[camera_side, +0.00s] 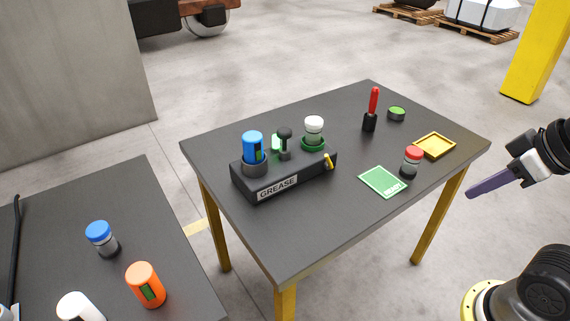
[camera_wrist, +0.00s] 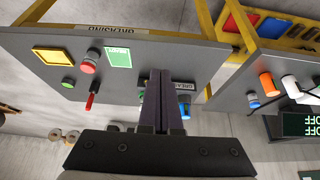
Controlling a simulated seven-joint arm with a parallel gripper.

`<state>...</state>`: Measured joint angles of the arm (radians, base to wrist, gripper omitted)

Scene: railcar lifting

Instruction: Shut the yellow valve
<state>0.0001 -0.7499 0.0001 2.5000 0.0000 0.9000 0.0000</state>
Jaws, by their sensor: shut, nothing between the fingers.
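The yellow valve (camera_side: 328,161) is a small yellow handle on the right end of the black grease block (camera_side: 290,186), which is labelled GREASE and stands on the dark table. A blue canister (camera_side: 253,147) and a white-capped bottle (camera_side: 314,129) in a green ring stand on the block, with a black knob (camera_side: 285,138) between them. My gripper (camera_side: 469,195) is shut and empty, off the table's right side and well apart from the valve. In the wrist view my shut fingers (camera_wrist: 160,74) cover part of the grease block (camera_wrist: 184,86); I cannot make out the valve there.
A second table (camera_side: 165,215) at left holds several bottles. The table front is clear.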

